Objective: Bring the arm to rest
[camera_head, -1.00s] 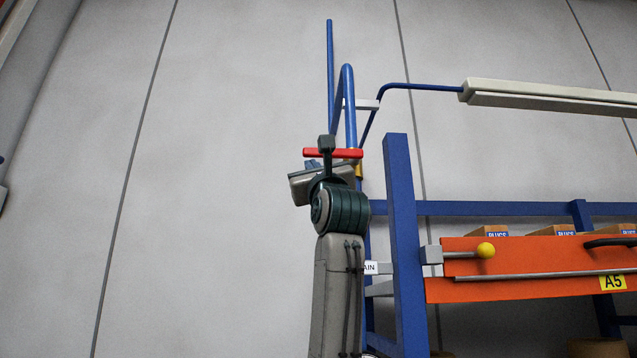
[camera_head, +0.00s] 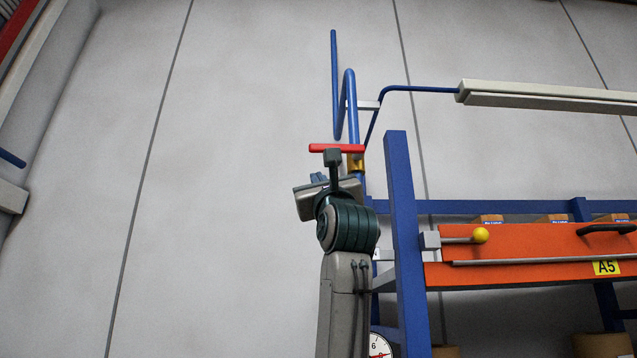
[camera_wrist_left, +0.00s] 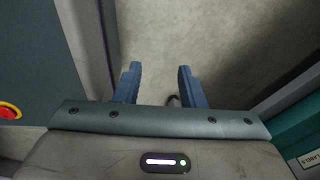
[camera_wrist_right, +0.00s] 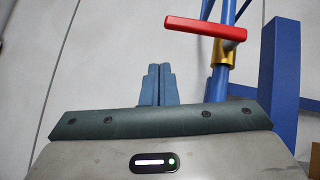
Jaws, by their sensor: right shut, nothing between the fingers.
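My right arm rises upright in the middle of the head view. Its gripper (camera_head: 318,179) is at the top, its fingers mostly hidden behind the wrist. In the right wrist view the two blue fingers (camera_wrist_right: 158,70) are together with nothing between them. A red lever handle (camera_wrist_right: 205,28) on a brass valve (camera_wrist_right: 222,54) shows beyond and right of the fingertips, apart from them. The red handle (camera_head: 325,148) also shows in the head view, partly behind the wrist. My left gripper (camera_wrist_left: 159,72) is open and empty over a grey floor, seen only in the left wrist view.
A blue rack post (camera_head: 404,240) stands close right of my right arm, with a blue pipe (camera_head: 350,95) beside it. An orange panel (camera_head: 530,243) with a yellow knob (camera_head: 480,235) and a gauge (camera_head: 380,347) are nearby. Bare wall lies left. A red button (camera_wrist_left: 9,111) shows in the left wrist view.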

